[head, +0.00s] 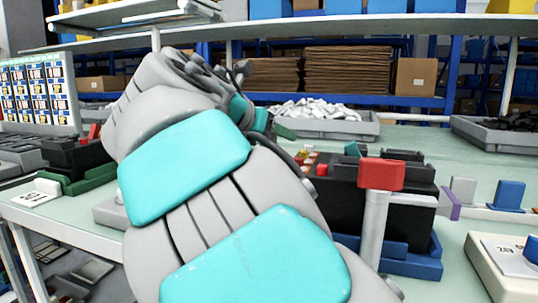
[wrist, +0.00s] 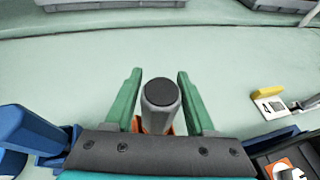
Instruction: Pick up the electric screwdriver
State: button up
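In the wrist view, my gripper (wrist: 160,74) has two green fingers, spread apart. Between them stands a grey cylinder with a dark round end (wrist: 160,93), seen end-on, with orange parts at its lower end. It looks like the electric screwdriver, though most of its body is hidden by its own end and my gripper's dark palm. Narrow gaps show between the cylinder and each finger, so the fingers are beside it and do not visibly grip it. In the head view my arm hides the fingers, and I cannot make out the screwdriver there.
A grey post with a red head (head: 381,174) stands right of my arm, by black units in a blue tray (head: 420,263). A grey bin of white parts (head: 325,120) sits behind. Blue blocks (wrist: 28,130) lie left in the wrist view; a yellow-and-white item (wrist: 268,101) lies right.

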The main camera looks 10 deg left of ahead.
grip_shut()
dwell(0.4)
jog(key=shift+r, duration=0.1)
notch_tip(320, 180, up, 10)
jog(key=p, duration=0.3)
jog(key=shift+p, duration=0.3)
dwell(0.5)
